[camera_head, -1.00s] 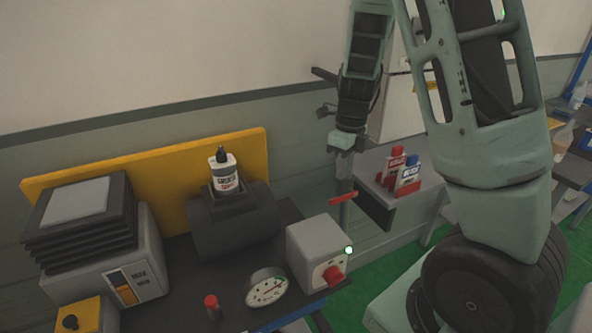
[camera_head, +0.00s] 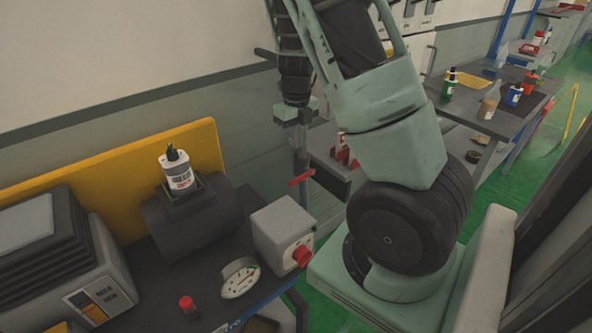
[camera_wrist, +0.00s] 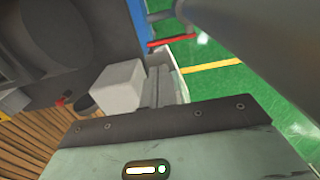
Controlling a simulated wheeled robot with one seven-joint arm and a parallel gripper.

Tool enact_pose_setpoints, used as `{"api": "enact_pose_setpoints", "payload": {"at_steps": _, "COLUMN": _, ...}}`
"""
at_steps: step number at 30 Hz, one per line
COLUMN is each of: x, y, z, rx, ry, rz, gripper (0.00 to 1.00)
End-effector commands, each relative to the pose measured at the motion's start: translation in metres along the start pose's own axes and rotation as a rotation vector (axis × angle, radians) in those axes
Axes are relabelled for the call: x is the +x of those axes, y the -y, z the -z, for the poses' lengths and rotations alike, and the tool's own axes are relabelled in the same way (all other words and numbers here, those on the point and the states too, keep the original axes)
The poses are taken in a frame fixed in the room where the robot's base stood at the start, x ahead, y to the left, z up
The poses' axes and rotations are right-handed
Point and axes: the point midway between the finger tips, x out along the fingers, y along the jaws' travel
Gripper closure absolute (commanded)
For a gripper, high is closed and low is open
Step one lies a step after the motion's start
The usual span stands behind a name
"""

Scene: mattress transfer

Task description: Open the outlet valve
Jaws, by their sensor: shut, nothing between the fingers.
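A red lever (camera_head: 301,177) is on top of an upright grey pipe behind the grey box, in the head view. It appears to be the outlet valve's handle. A red bar, seemingly the same lever, shows in the wrist view (camera_wrist: 172,42). My gripper (camera_head: 302,150) hangs pointing down just above the lever, shut and empty. I cannot tell whether its tips touch the lever. In the wrist view, my grey gripper fingers (camera_wrist: 163,88) are close together beside the pale box, with the lever beyond them.
The grey box (camera_head: 275,232) with a red knob (camera_head: 302,256) stands at the bench edge. A round gauge (camera_head: 240,278), a red-capped item (camera_head: 187,305) and a bottle on a black cylinder (camera_head: 180,172) are left of it. Side tables with bottles stand at right.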

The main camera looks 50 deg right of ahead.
Motion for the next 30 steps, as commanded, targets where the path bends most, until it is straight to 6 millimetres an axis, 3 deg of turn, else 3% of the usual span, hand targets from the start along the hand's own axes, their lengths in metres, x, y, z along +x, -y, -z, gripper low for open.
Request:
{"api": "enact_pose_setpoints", "payload": {"at_steps": 9, "x": 0.067, "y": 0.001, "z": 0.001, "rx": 0.002, "ry": -0.005, "rz": -0.002, "gripper": 1.00}}
{"api": "enact_pose_setpoints", "payload": {"at_steps": 15, "x": 0.096, "y": 0.000, "z": 0.001, "rx": 0.001, "ry": -0.003, "rz": -0.002, "gripper": 1.00}}
{"api": "enact_pose_setpoints", "payload": {"at_steps": 21, "x": 0.109, "y": 0.000, "z": 0.001, "rx": 0.000, "ry": -0.001, "rz": -0.001, "gripper": 1.00}}
{"api": "enact_pose_setpoints", "payload": {"at_steps": 30, "x": 0.111, "y": 0.000, "z": 0.000, "rx": -0.001, "ry": 0.000, "rz": 0.000, "gripper": 1.00}}
